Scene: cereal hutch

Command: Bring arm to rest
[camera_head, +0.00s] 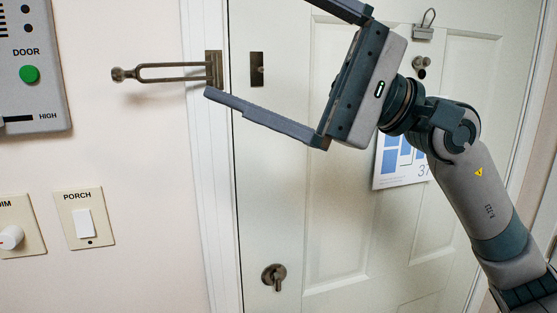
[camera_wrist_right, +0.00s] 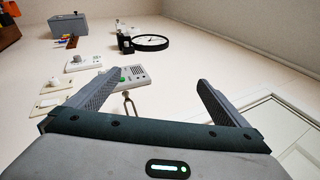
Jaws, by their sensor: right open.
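My right arm (camera_head: 470,190) comes in from the right and is raised in front of the door. Its gripper (camera_head: 265,45) is open and empty, with the fingers wide apart and pointing left. The upper finger is partly cut off by the top edge of the head view. In the right wrist view the gripper (camera_wrist_right: 152,82) also shows open, with nothing between its fingers. The lower fingertip appears close to the door guard's mount in the head view; I cannot tell the gap in depth. My left gripper is not in view.
A metal door guard (camera_head: 160,72) sticks out left from the frame of the white door (camera_head: 265,180). A panel (camera_head: 50,90) with a green button and a PORCH switch (camera_head: 84,219) are left.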

